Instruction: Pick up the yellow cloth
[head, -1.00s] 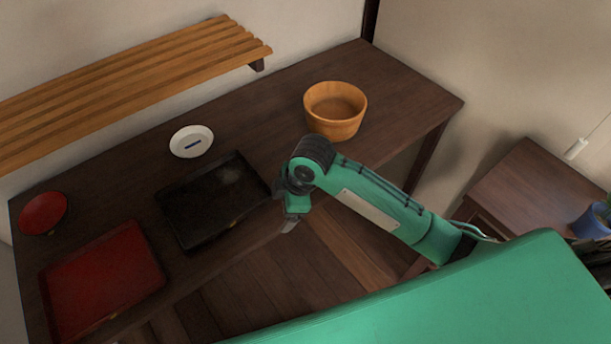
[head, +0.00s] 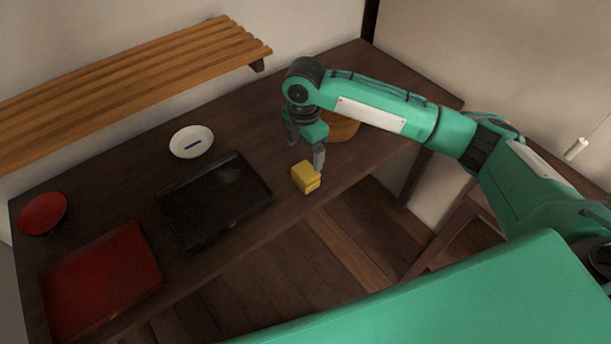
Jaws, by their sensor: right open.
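The yellow cloth (head: 306,177) is a small folded block on the dark wooden table, near its front edge, right of the black tray. My right gripper (head: 306,160) is above and just behind the cloth, pointing down, with its fingers apart. One finger comes down close by the cloth's right side; I cannot tell whether it touches. My left gripper is not in view.
A black tray (head: 214,200), a red tray (head: 100,281), a red bowl (head: 44,212) and a white dish (head: 191,141) stand on the table (head: 262,134). A wooden tub (head: 343,128) is partly hidden behind my right arm. A slatted shelf (head: 130,85) hangs above the back.

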